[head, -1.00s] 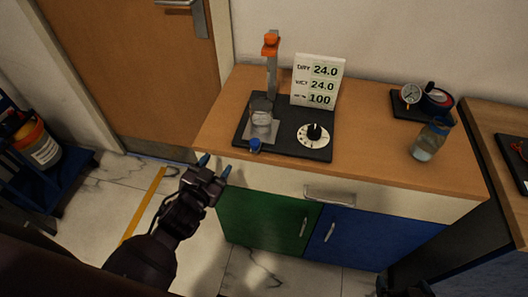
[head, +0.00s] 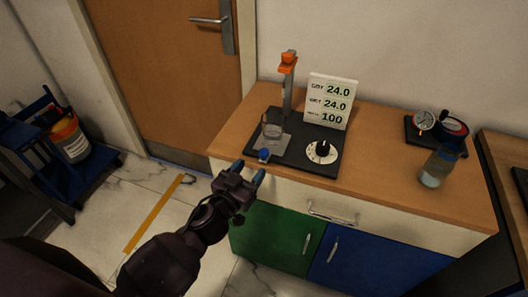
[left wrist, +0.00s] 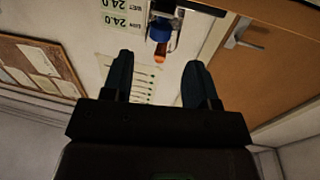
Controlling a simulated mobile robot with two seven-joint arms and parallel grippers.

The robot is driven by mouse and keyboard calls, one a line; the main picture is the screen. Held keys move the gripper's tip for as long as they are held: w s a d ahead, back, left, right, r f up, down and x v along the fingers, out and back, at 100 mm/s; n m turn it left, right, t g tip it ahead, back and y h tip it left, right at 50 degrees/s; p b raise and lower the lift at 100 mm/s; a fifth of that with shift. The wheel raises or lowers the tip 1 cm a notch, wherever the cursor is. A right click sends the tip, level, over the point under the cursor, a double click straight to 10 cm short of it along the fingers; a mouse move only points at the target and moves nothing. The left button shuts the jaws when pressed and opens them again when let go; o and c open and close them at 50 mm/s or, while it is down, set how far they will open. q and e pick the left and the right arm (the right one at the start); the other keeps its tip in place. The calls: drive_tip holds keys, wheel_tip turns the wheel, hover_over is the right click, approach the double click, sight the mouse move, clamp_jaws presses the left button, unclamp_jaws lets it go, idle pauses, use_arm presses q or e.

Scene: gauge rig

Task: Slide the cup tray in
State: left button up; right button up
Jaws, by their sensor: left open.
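The cup tray (head: 281,150) is a small grey plate on the black base of the gauge rig, with a blue knob (head: 264,155) at its front. A clear glass cup (head: 272,132) stands on it, below the orange-topped post (head: 288,66). My left gripper (head: 249,172) is open and empty, just in front of the knob and the counter's front edge. In the left wrist view the blue knob (left wrist: 159,31) shows ahead, beyond and between the open fingers (left wrist: 158,68). No contact with the knob is visible. My right gripper is not in view.
A white readout board (head: 331,102) and a round dial (head: 322,152) are right of the tray. A glass jar (head: 437,168) and a gauge on a black pad (head: 424,121) stand further right. A drawer handle (head: 332,213) juts out below the counter. The middle right of the counter is bare.

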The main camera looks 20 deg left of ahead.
sight(261, 156)
use_arm(q)
drive_tip(key=w, duration=0.2)
drive_tip(key=w+d, duration=0.1)
drive_tip(key=w, duration=0.4)
drive_tip(key=shift+w+d, duration=0.25)
drive_tip(key=shift+w, duration=0.05)
